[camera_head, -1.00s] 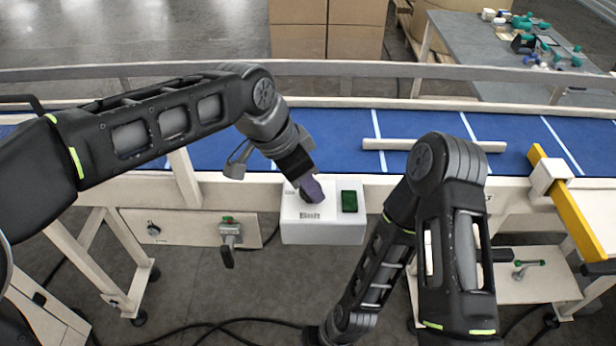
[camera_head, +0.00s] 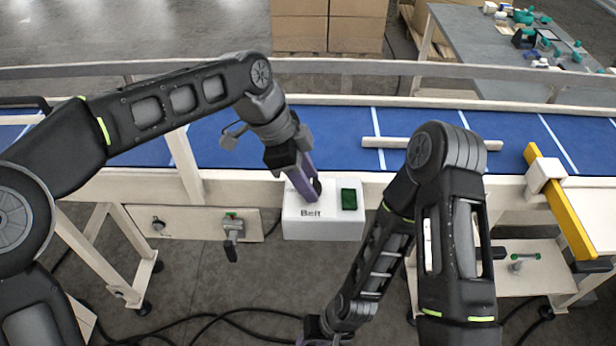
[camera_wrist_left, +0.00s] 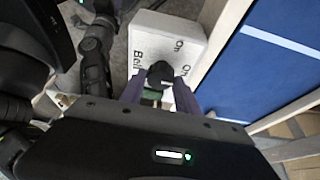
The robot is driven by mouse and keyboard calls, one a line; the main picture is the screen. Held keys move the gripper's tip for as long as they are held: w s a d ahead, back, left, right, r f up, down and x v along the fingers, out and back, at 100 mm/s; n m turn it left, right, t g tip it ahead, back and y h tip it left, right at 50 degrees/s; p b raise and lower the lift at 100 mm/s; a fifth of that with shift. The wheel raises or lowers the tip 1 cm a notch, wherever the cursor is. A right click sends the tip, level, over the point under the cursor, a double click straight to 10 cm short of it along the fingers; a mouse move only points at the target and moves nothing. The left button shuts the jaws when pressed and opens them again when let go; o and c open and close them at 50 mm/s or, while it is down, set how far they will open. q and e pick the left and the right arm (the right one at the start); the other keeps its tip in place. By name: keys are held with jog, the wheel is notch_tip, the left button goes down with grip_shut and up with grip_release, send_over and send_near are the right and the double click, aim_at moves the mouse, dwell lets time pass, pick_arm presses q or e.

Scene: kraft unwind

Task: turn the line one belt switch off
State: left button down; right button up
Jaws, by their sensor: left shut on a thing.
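The belt switch box (camera_head: 323,228) is white, marked "Belt", and stands at the near edge of the blue conveyor. A dark green block (camera_head: 349,199) shows on its top right. My left gripper (camera_head: 308,190) is over the left part of the box top, its purple fingers pointing down. In the left wrist view the black switch knob (camera_wrist_left: 160,72) sits between the two fingers, and they are shut on it. Two printed "On" labels show near the knob; its pointing direction is hard to tell. My right gripper (camera_head: 322,338) is low at the bottom edge, mostly cut off.
The blue conveyor belt (camera_head: 338,127) runs behind the box, with a pale bar (camera_head: 432,144) lying on it. A panel with a small handle (camera_head: 233,226) is left of the box. A yellow bar (camera_head: 560,200) is at the right. Dark cables lie on the floor.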

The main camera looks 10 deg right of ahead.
pick_arm(q)
jog(key=c, duration=0.9)
grip_release()
jog(key=shift+r, duration=0.1)
jog(key=b+v, duration=0.1)
jog(key=v, duration=0.6)
jog(key=shift+a+r, duration=0.15)
jog(key=shift+r, duration=0.1)
